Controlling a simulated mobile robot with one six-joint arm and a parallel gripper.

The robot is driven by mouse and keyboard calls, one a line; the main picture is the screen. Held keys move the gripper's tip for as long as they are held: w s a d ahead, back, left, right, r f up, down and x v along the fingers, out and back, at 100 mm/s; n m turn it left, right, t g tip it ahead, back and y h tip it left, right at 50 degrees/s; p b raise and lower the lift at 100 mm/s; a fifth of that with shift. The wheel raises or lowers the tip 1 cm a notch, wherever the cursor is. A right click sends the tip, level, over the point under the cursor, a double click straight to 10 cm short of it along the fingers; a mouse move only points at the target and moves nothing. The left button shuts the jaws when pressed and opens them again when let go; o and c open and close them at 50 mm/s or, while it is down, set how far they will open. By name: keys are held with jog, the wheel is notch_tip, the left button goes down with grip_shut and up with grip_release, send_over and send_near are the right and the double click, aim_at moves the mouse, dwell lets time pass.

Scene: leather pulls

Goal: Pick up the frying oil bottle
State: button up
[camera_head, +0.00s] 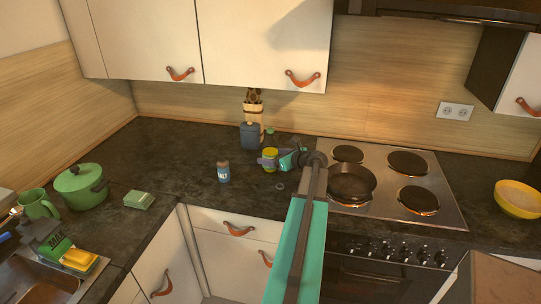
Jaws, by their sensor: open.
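A small yellow container (270,153) stands on the dark counter left of the stove; it looks like the frying oil bottle, but its label is too small to read. My gripper (272,161) is open at this container, coming from the right. Its fingers overlap the container's lower part in the picture; I cannot tell whether they touch it. The teal arm link hides part of the counter and stove front.
A dark blue container (251,136) with a utensil holder behind it stands close by. A small blue bottle (223,172) stands left of my gripper. A pan (351,184) sits on the stove (385,213) to the right. The counter's left-centre is mostly clear.

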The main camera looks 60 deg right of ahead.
aim_at(264, 151)
jog(key=shift+p+x, duration=1.3)
jog(key=shift+x, duration=1.35)
jog(key=shift+a, duration=0.25)
jog(key=c, duration=1.6)
jog(key=shift+o, duration=0.2)
jog(key=shift+r, duration=0.2)
jog(key=shift+r+b, duration=0.65)
jog(key=shift+r, duration=0.4)
jog(key=s+r+b, duration=0.2)
jog(key=s+b, duration=0.2)
jog(key=s, duration=1.2)
jog(key=shift+r+b, duration=0.35)
jog(key=shift+b, duration=0.05)
jog(key=shift+w, duration=0.1)
